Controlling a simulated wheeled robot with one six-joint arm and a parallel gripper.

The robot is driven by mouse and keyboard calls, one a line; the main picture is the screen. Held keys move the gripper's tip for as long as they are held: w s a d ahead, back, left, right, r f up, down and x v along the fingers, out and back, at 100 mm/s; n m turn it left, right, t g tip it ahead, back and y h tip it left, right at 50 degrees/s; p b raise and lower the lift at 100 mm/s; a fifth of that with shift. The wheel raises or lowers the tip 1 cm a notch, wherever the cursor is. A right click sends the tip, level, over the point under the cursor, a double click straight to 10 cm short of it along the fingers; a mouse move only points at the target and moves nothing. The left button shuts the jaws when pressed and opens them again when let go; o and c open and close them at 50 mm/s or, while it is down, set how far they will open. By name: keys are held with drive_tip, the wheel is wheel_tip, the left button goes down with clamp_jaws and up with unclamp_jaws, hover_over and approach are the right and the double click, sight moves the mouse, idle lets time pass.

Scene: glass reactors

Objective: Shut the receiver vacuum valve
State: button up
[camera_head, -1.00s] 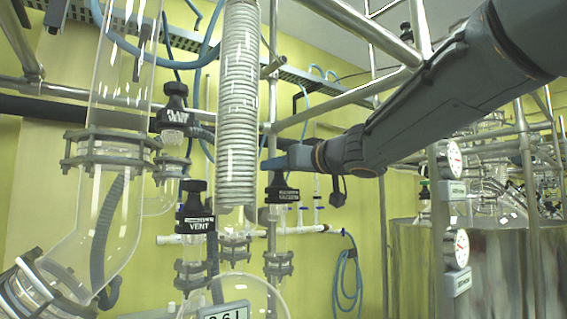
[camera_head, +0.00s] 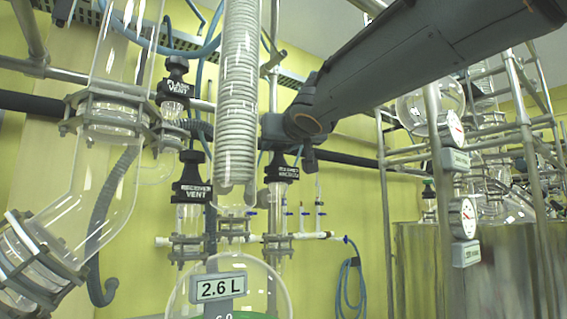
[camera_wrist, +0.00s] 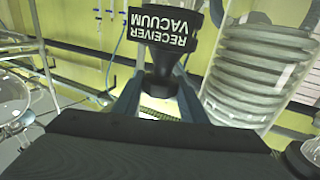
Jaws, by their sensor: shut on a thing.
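My gripper (camera_head: 281,150) is at the top of this valve, shut on the knob. The gripper also shows in the wrist view (camera_wrist: 160,88). In the head view the gripper and wrist hide the knob's top.
The receiver vent valve (camera_head: 192,186) and flask vent valve (camera_head: 174,85) stand to the left. The glass coil condenser (camera_head: 238,100) is close beside my gripper. A receiver marked 2.6 L (camera_head: 218,289) is below. Gauges (camera_head: 461,218) stand at the right.

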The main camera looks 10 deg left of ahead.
drive_tip(key=shift+a+f+m+t+h+b, duration=0.1)
drive_tip(key=shift+f+m+t+h+b, duration=0.25)
drive_tip(key=shift+b, duration=1.1)
drive_tip(key=shift+m+t+h+b, duration=0.1)
drive_tip(key=shift+m+h+b, duration=0.4)
drive_tip(key=shift+b, duration=0.95)
drive_tip(key=shift+a+f+m+t+h+b, duration=0.1)
drive_tip(key=shift+f+m+t+h+b, duration=0.3)
drive_tip(key=shift+b, duration=1.05)
drive_tip(key=h+b, duration=0.1)
drive_tip(key=m+h+b, duration=0.1)
drive_tip(key=shift+r+h+b, duration=0.25)
drive_tip(key=shift+b, duration=0.15)
drive_tip(key=shift+d+m+t+h+b, duration=0.1)
drive_tip(key=shift+m+t+h+b, duration=0.15)
drive_tip(key=shift+m+h+b, duration=0.3)
drive_tip(key=o, duration=0.8)
drive_tip(key=shift+r, duration=0.1)
drive_tip(key=shift+s+r, duration=0.1)
drive_tip(key=shift+d, duration=0.1)
drive_tip(key=shift+d, duration=0.1)
